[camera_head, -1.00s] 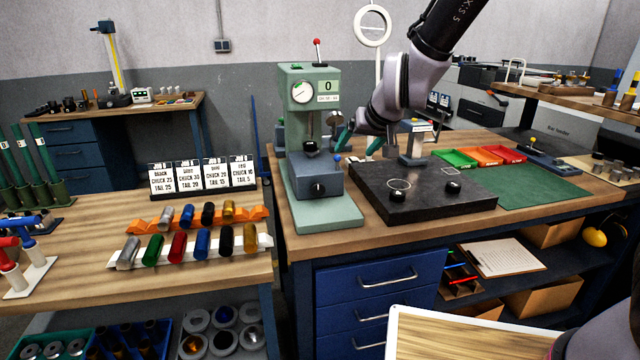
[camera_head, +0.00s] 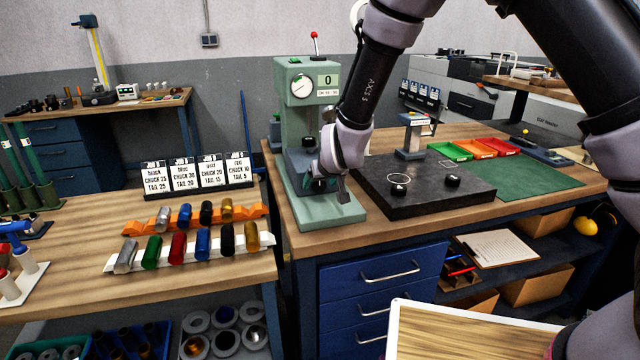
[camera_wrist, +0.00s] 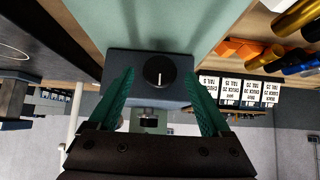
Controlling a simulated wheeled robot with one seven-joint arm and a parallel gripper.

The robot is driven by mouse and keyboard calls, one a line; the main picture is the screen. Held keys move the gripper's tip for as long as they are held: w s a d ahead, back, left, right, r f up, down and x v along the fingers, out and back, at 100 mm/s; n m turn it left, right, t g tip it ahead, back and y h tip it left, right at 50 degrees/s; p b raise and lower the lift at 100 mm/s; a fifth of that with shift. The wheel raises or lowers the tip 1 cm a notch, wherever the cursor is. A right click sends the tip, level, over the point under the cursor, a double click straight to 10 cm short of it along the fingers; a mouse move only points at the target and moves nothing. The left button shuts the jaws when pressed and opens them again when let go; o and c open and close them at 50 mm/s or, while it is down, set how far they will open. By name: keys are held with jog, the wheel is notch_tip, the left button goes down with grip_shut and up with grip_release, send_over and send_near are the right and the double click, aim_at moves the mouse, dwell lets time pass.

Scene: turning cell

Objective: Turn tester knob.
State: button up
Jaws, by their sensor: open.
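The tester (camera_head: 293,115) is a green press-like machine with a round dial, a display reading 0 and a red-topped lever, standing on the middle workbench. Its black knob (camera_wrist: 158,72) with a white pointer line sits on the grey-blue front box (camera_wrist: 120,64). In the wrist view the knob lies between my two green fingers, beyond their tips and apart from them. My gripper (camera_wrist: 162,82) is open and empty, facing the knob.
A dark stone plate (camera_head: 420,200) with black knobs lies right of the tester. Left are racks of coloured cylinders (camera_head: 185,248) and job cards (camera_head: 200,177). Red, orange and green trays (camera_head: 478,148) and a green mat (camera_head: 540,180) lie at right.

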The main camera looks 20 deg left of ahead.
jog(key=shift+w+a+f, duration=0.15)
jog(key=shift+w+f, duration=0.15)
jog(key=shift+f, duration=0.05)
jog(key=shift+c, duration=0.4)
grip_shut()
jog(key=shift+w, duration=0.1)
